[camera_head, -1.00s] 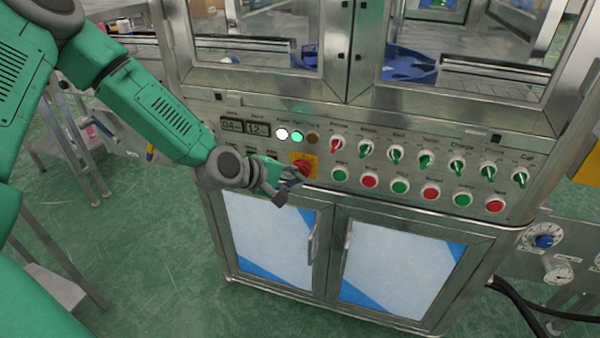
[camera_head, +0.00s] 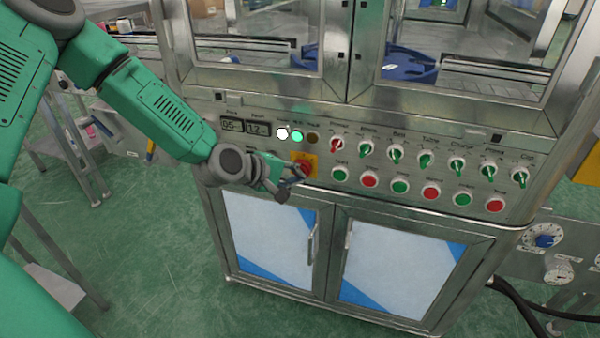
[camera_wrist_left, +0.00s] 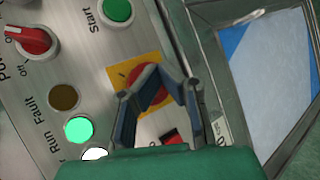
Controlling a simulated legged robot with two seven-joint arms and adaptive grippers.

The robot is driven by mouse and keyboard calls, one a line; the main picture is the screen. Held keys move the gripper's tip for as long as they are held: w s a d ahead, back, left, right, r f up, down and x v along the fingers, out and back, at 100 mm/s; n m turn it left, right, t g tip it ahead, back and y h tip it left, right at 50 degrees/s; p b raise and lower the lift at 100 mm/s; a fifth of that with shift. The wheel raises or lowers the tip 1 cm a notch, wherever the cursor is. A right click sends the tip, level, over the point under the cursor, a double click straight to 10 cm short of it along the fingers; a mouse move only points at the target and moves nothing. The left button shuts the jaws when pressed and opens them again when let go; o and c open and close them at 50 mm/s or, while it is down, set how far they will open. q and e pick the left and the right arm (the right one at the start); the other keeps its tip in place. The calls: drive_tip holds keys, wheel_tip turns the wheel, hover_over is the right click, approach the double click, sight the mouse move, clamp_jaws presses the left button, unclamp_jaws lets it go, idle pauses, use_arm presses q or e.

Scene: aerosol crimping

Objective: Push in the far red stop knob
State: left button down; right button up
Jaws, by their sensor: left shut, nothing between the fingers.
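The red stop knob (camera_head: 305,166) sits on a yellow plate on the machine's front panel, at the left end of the button row. It also shows in the left wrist view (camera_wrist_left: 149,90), partly hidden behind my fingers. My left gripper (camera_head: 297,180) is shut and empty, right in front of the knob. In the left wrist view my left fingertips (camera_wrist_left: 153,74) lie over the knob's face. I cannot tell whether they touch it or how deep the knob sits. My right gripper is not in view.
Several green and red buttons (camera_head: 400,186) run to the right of the knob, with rotary switches (camera_head: 426,160) above them. A white lamp (camera_head: 282,133) and a green lamp (camera_head: 297,136) are lit. Cabinet doors (camera_head: 335,225) with handles lie below. Green floor is open at lower left.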

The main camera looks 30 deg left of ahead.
use_arm(q)
drive_tip(key=shift+w, duration=0.15)
drive_tip(key=shift+s+d, duration=0.1)
drive_tip(key=shift+s, duration=0.75)
drive_tip(key=s+p, duration=0.1)
drive_tip(key=s, duration=0.1)
drive_tip(key=s+d, duration=0.1)
drive_tip(key=s, duration=0.2)
drive_tip(key=shift+d+p, duration=0.1)
drive_tip(key=shift+p, duration=0.25)
drive_tip(key=shift+w, duration=0.1)
